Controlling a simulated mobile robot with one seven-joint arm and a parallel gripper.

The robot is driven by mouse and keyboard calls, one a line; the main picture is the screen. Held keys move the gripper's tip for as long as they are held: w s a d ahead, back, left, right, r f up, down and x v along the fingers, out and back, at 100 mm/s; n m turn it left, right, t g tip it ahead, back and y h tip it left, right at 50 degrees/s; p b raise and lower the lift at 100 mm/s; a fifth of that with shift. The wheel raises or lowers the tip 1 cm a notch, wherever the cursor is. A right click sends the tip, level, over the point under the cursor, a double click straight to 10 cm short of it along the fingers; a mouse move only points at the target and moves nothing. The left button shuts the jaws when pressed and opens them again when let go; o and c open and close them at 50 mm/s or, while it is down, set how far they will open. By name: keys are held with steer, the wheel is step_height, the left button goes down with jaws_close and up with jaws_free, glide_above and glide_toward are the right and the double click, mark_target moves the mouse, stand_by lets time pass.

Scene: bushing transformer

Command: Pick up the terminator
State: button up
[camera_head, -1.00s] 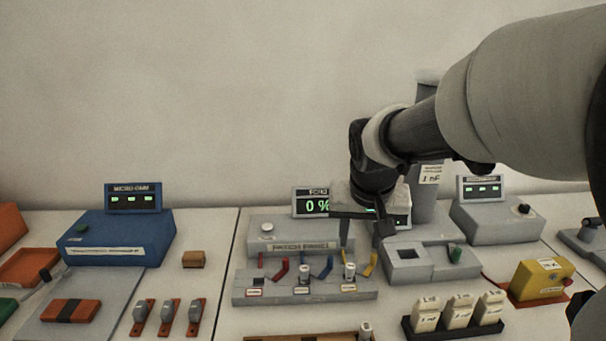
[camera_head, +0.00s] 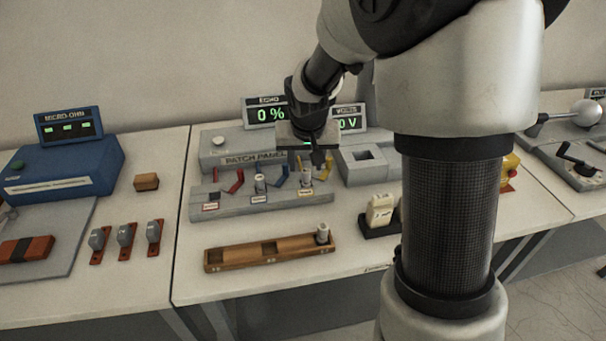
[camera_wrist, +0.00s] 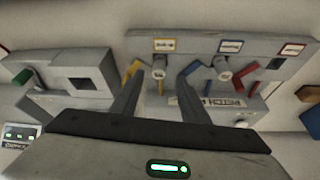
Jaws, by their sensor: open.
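Several small grey-white cylinders look alike, and I cannot tell for sure which is the terminator. One cylinder (camera_head: 307,173) stands upright on the right of the grey patch panel (camera_head: 232,203); it also shows in the wrist view (camera_wrist: 158,70) below a yellow-framed label. A second cylinder (camera_head: 259,184) stands at the panel's middle, also in the wrist view (camera_wrist: 223,72). A third (camera_head: 323,234) stands at the right end of the wooden rack. My gripper (camera_head: 316,160) is open and empty over the panel. In the wrist view its fingers (camera_wrist: 158,90) point toward the right-hand cylinder, apart from it.
Red, blue and yellow levers or leads (camera_head: 328,168) rise close beside the cylinders. The wooden rack (camera_head: 225,259) lies in front of the panel. A grey box with a square opening (camera_head: 370,160) stands to the right.

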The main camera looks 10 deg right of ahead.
mark_target(306, 171)
steer(key=shift+x, duration=2.7)
steer(key=shift+d, duration=0.1)
jaws_close()
